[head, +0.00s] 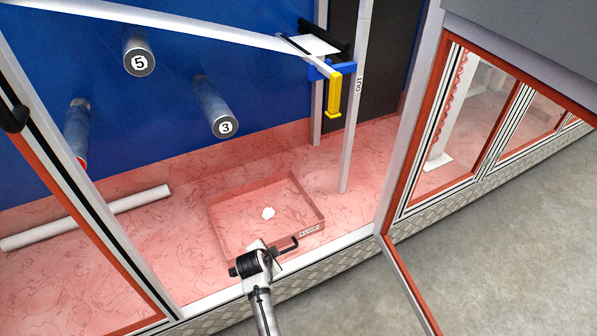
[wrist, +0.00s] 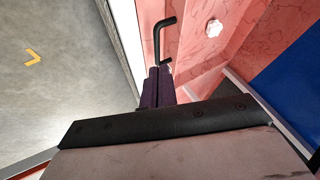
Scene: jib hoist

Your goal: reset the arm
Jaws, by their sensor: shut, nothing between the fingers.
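My gripper (wrist: 158,87) shows in the wrist view with its dark fingers together and nothing between them. A black bent handle (wrist: 158,40) stands just beyond the fingertips; I cannot tell whether they touch it. In the head view the end of my arm is low in the middle, at the front edge of a shallow pink tray (head: 214,228). The black handle (head: 287,245) is just right of it. The fingers are hard to make out there.
A white lump (head: 268,213) lies in the tray. A white jib beam (head: 200,30) with a yellow hook (head: 334,98) spans above. Numbered rollers (head: 222,118) stick out from the blue wall. A white tube (head: 90,216) lies left. An orange-framed window panel (head: 450,130) stands right.

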